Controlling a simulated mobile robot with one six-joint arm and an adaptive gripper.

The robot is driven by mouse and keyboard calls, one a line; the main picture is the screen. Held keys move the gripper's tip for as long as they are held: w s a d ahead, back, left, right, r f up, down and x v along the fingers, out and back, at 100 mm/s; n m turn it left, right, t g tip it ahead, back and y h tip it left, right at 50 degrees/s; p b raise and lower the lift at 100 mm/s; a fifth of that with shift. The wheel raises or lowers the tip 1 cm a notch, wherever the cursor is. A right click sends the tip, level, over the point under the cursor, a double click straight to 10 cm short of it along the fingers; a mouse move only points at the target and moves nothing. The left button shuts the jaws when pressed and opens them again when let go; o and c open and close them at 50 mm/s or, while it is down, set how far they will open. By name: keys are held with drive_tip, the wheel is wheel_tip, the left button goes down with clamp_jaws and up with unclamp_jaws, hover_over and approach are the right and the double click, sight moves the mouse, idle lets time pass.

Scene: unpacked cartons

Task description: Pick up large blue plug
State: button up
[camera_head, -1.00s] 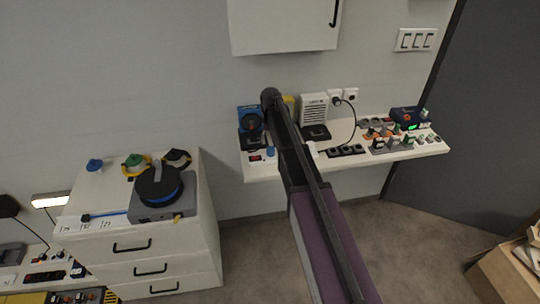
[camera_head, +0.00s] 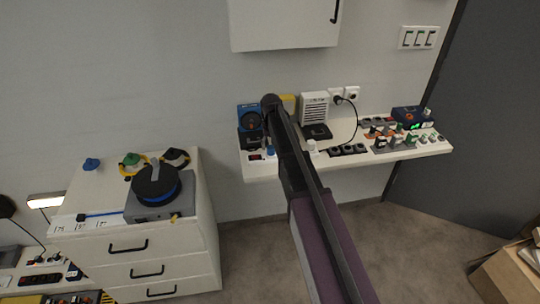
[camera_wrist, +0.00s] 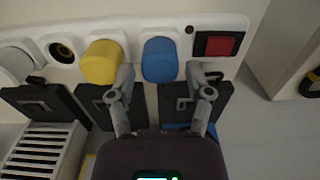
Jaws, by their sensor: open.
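A large blue plug (camera_wrist: 159,60) sits in a white power strip (camera_wrist: 219,20) in the wrist view, between a yellow plug (camera_wrist: 102,64) and a red switch (camera_wrist: 217,44). My gripper (camera_wrist: 160,73) is open, with one finger on each side of the blue plug's near end. No clear contact shows. The left finger is close to the yellow plug. In the head view a small blue plug top (camera_head: 270,151) shows at the shelf's front left, beside my arm. My arm hides my gripper there.
Black adapters (camera_wrist: 97,106) lie close to the strip. The white shelf (camera_head: 300,168) also holds a blue-and-black device (camera_head: 250,118), a white vented box (camera_head: 314,108) and several plugs at right. Another blue item (camera_head: 92,164) and a cable reel (camera_head: 156,185) are on the drawer cabinet at left.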

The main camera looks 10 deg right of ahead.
drive_tip(key=shift+f+b, duration=0.55)
drive_tip(key=shift+f, duration=0.3)
drive_tip(key=shift+c, duration=0.2)
clamp_jaws()
